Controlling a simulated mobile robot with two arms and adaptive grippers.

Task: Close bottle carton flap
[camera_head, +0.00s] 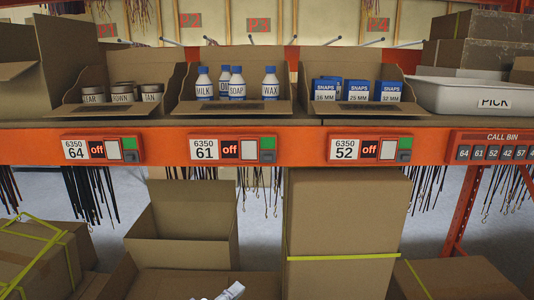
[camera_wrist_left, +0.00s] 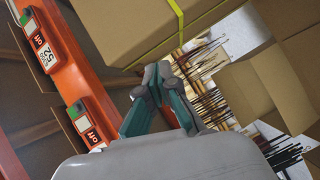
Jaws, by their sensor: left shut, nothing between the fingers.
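The bottle carton (camera_head: 230,107) stands in the middle of the shelf, above the label 61. It is open, with its front flap lowered toward me and brown panels raised behind. Several white bottles with blue caps (camera_head: 269,82) stand in it, labelled MILK, SOAP and WAX among others. A pale part of my left gripper (camera_head: 230,291) shows at the bottom edge of the head view, well below and apart from the carton. In the left wrist view its fingers (camera_wrist_left: 157,72) are shut and empty, close to a strapped carton. My right gripper is not in view.
A tin carton (camera_head: 118,110) and a snaps carton (camera_head: 366,108) flank it on the shelf. A white tray (camera_head: 455,97) sits at right. Below the orange beam (camera_head: 290,147) stand a tall yellow-strapped carton (camera_head: 345,215) and an open box (camera_head: 180,252).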

